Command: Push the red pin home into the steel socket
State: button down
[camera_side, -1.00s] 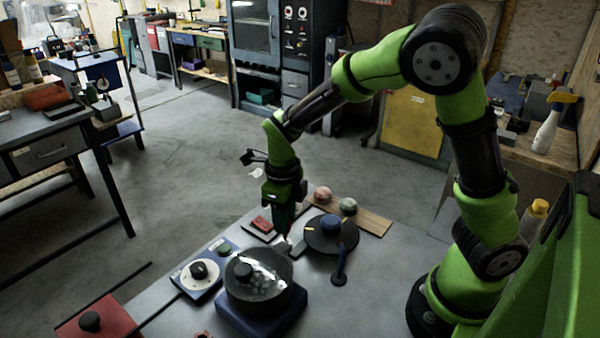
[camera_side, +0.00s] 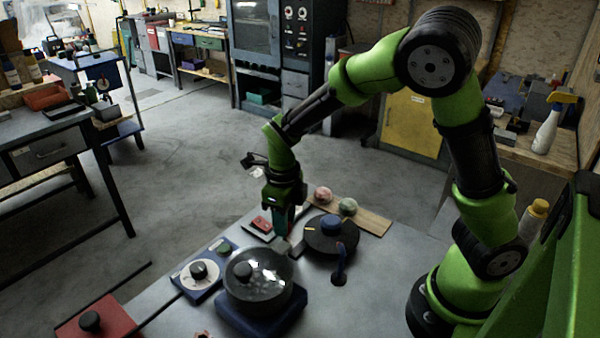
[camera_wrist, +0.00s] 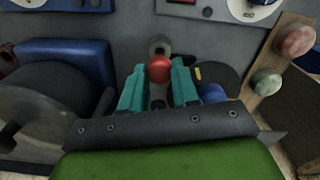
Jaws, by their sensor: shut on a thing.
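The red pin (camera_wrist: 159,68) shows its rounded red end in the wrist view, between the two teal fingers of my gripper (camera_wrist: 159,88). My gripper is shut on it. A grey steel piece, which looks like the socket (camera_wrist: 160,44), shows just beyond the red end. I cannot tell whether the pin is inside the socket or only above it. In the side view my gripper (camera_side: 283,232) points down at a small grey block, likely the socket (camera_side: 283,246), on the bench. The pin is hidden there by the fingers.
Bare bench shows at the front right.

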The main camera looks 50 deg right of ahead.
jog(key=shift+f, duration=1.5)
jog(key=c, duration=0.8)
grip_release()
jog(key=shift+o, duration=0.2)
